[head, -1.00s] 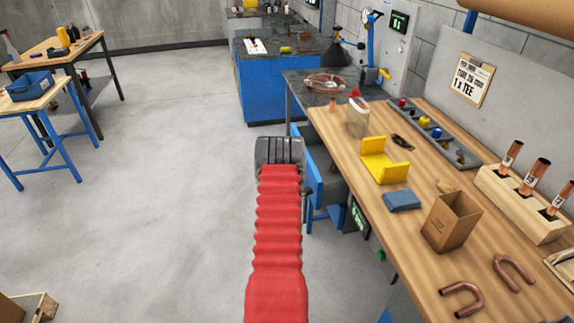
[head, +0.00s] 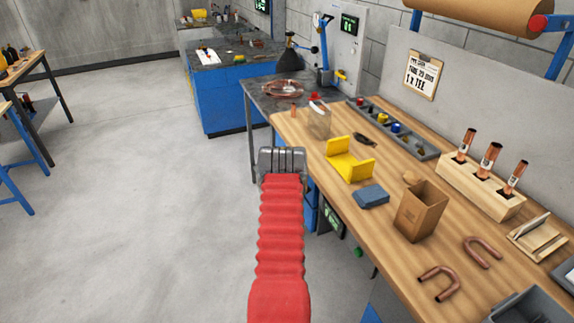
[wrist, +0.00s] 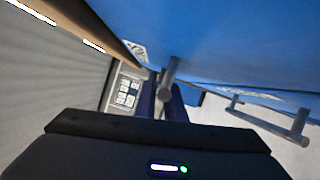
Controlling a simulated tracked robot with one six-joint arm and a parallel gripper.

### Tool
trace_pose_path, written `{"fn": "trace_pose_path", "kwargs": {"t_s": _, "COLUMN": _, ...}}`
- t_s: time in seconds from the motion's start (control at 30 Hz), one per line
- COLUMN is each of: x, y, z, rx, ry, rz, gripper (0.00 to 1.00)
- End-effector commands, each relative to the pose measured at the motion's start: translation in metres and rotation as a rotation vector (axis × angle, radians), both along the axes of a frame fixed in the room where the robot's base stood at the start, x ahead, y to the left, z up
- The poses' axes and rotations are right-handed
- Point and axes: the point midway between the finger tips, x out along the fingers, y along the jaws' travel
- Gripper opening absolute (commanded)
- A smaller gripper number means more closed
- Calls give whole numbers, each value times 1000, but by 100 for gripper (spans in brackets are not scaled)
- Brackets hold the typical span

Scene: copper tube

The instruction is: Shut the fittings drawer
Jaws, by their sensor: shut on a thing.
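The workbench (head: 405,258) has blue drawer fronts (head: 311,214) under its left edge, partly hidden by my arm. No open drawer interior shows in the head view. My gripper (head: 282,158) is at that edge, its fingertips out of clear sight there. In the wrist view, a blue drawer front (wrist: 215,45) fills the top, and a grey handle bar (wrist: 169,75) runs to my dark fingers (wrist: 161,104). My gripper is shut on this handle. A second handle (wrist: 275,120) is on another blue front at right.
On the bench are a yellow bracket (head: 349,160), a blue block (head: 371,196), a cardboard box (head: 420,210) and copper U-bends (head: 439,283). A blue cabinet (head: 228,100) stands behind. The floor (head: 130,220) at left is clear.

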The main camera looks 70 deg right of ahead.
Motion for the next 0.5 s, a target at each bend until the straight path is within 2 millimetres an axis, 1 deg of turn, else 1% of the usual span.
{"fn": "trace_pose_path", "kwargs": {"t_s": 0.03, "x": -1, "y": 0, "z": -4, "rx": 9, "ry": 2, "rz": -1, "gripper": 0}}
{"fn": "trace_pose_path", "kwargs": {"t_s": 0.27, "x": -2, "y": -1, "z": -4, "rx": 9, "ry": 1, "rz": -4, "gripper": 0}}
{"fn": "trace_pose_path", "kwargs": {"t_s": 0.3, "x": -2, "y": -1, "z": -3, "rx": 9, "ry": 0, "rz": -5, "gripper": 11}}
{"fn": "trace_pose_path", "kwargs": {"t_s": 0.5, "x": -2, "y": -1, "z": -2, "rx": 6, "ry": 0, "rz": -5, "gripper": 25}}
